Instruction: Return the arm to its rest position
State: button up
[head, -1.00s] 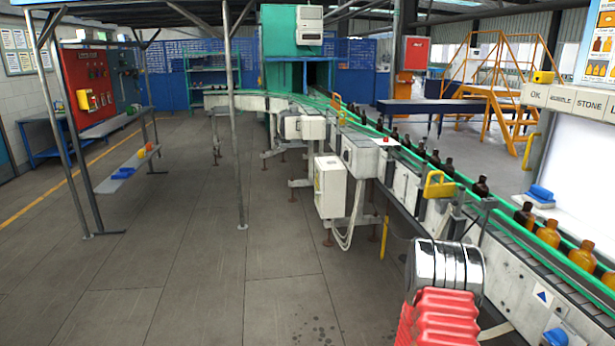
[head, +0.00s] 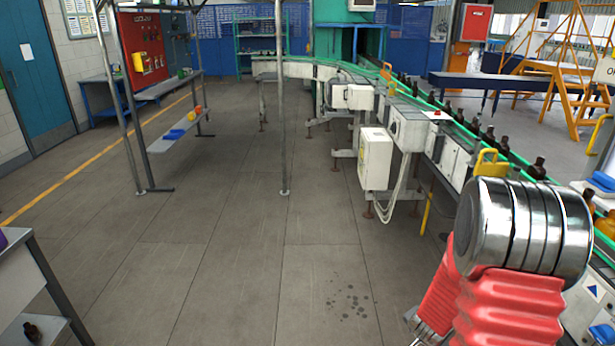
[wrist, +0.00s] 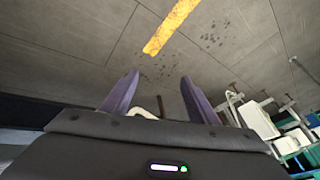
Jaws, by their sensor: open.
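My arm's red ribbed sleeve and shiny metal joint show at the lower right of the head view, in front of the conveyor (head: 408,117). My gripper (wrist: 157,92) shows in the wrist view, with its two purple fingers spread apart. It is open, and nothing is held between the fingers. The gripper itself cannot be made out in the head view.
Dark bottles (head: 488,138) line the conveyor on the right. A white control box (head: 375,160) hangs beside it. A shelf (head: 172,128) with metal posts stands left. A table (head: 20,275) is at the lower left. The middle floor is clear.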

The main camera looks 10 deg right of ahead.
jog(key=s+a+r+n+g+y, duration=0.1)
jog(key=s+a+r+n+y, duration=0.15)
jog(key=a+r, duration=0.4)
jog(key=s+a+r+n+y, duration=0.1)
jog(key=a+r+n+y, duration=0.1)
jog(key=a+r+n, duration=0.45)
jog(key=s+a+r+n, duration=0.1)
jog(key=s+a+r, duration=0.3)
jog(key=r, duration=0.2)
jog(key=s+a+r+n+t, duration=0.1)
jog(key=s+a+r+n, duration=0.1)
jog(key=s+a+r, duration=0.2)
jog(key=s+a+r+n+t, duration=0.1)
jog(key=s+a+r, duration=0.3)
jog(key=r, duration=0.5)
jog(key=shift+s+r+n+h, duration=0.3)
jog(key=shift+s+n+h, duration=0.05)
jog(key=shift+s+n, duration=0.35)
